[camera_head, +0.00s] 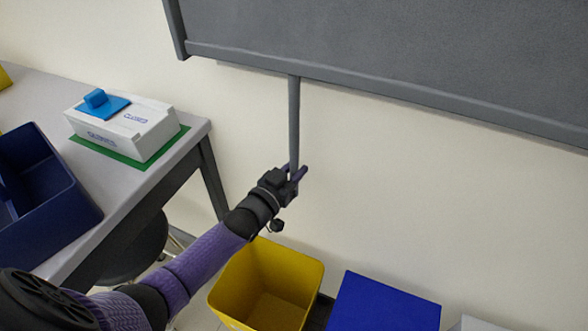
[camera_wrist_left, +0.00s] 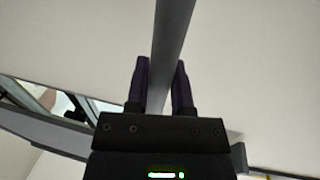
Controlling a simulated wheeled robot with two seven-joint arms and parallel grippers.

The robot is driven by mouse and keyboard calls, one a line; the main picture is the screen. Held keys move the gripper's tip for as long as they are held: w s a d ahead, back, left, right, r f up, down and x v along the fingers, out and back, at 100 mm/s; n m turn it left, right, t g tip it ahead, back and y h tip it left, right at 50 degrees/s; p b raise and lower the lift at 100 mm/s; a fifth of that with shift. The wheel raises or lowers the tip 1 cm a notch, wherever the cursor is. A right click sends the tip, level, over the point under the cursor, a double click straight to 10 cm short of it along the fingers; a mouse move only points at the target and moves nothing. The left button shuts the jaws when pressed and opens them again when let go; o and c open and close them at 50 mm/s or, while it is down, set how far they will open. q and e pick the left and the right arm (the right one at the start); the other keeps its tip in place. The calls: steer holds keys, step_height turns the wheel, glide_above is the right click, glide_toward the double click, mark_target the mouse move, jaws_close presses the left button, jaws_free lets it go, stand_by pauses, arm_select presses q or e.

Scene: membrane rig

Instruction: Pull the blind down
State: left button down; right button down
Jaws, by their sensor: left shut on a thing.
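The grey blind (camera_head: 380,50) hangs on the wall at the top right of the head view, its bottom bar slanting down to the right. A grey rod (camera_head: 294,120) hangs straight down from that bar. My left gripper (camera_head: 296,173) is shut on the rod near its lower end. In the left wrist view the rod (camera_wrist_left: 171,45) runs up between the two dark purple fingers of my left gripper (camera_wrist_left: 160,85). The top of the blind is out of view. My right gripper is not in view.
A grey table (camera_head: 180,160) at the left bears a white glove box (camera_head: 125,128) and a dark blue bin (camera_head: 50,190). A yellow bin (camera_head: 268,285) and a blue box (camera_head: 385,303) stand below my left gripper. The wall right of the rod is clear.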

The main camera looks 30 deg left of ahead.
arm_select(q)
steer(key=c, duration=0.5)
jaws_free()
steer(key=shift+f, duration=0.35)
steer(key=shift+c, duration=0.2)
steer(key=shift+r, duration=0.1)
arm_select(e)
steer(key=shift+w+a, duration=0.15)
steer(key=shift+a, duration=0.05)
arm_select(q)
steer(key=shift+s, duration=0.2)
steer(key=s+p, duration=0.1)
steer(key=s, duration=0.2)
steer(key=s+a+p, duration=0.1)
steer(key=s, duration=0.2)
steer(key=s+p, duration=0.1)
steer(key=s, duration=0.2)
steer(key=shift+s+a, duration=0.15)
steer(key=shift+s, duration=0.1)
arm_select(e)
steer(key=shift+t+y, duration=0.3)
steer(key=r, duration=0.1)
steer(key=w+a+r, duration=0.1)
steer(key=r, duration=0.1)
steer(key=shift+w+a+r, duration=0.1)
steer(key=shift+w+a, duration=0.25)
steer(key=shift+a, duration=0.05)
